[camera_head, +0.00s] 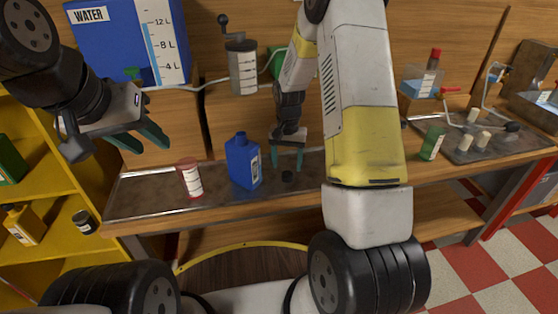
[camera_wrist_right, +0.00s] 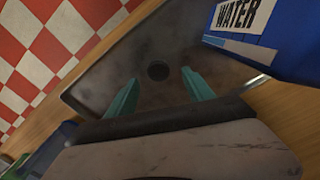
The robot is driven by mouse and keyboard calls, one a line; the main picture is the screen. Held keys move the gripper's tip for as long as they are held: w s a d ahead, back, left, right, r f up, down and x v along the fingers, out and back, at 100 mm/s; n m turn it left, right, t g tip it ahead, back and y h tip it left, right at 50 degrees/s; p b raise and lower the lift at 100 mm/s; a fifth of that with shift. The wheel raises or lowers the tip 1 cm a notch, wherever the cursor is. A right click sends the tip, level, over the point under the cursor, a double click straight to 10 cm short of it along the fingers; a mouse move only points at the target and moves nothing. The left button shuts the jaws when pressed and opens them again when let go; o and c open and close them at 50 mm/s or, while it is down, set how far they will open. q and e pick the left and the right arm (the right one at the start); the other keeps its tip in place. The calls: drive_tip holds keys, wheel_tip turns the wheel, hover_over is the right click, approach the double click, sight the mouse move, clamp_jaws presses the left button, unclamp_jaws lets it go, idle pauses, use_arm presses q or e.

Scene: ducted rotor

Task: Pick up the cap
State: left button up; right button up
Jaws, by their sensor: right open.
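The cap is a small dark round piece (camera_head: 288,176) lying on the metal tray (camera_head: 220,200), just right of the blue bottle. In the right wrist view the cap (camera_wrist_right: 158,70) shows as a dark disc beyond and between the fingertips. My right gripper (camera_head: 287,161) is open and empty, pointing down above the cap, with its teal fingers (camera_wrist_right: 160,88) spread apart. Whether the fingertips reach the cap's height is hard to tell. My left gripper (camera_head: 146,140) is open and empty, in the air over the tray's left part.
A blue bottle (camera_head: 243,161) and a red-and-white container (camera_head: 190,178) stand on the tray left of the cap. A green container (camera_head: 432,143) stands farther right on the bench. The blue water tank (camera_head: 125,42) is at the back left.

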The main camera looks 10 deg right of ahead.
sight(287, 173)
wheel_tip(287, 173, down, 4)
drive_tip(key=shift+s+d, duration=0.1)
clamp_jaws()
drive_tip(key=shift+r, duration=0.1)
idle(0.4)
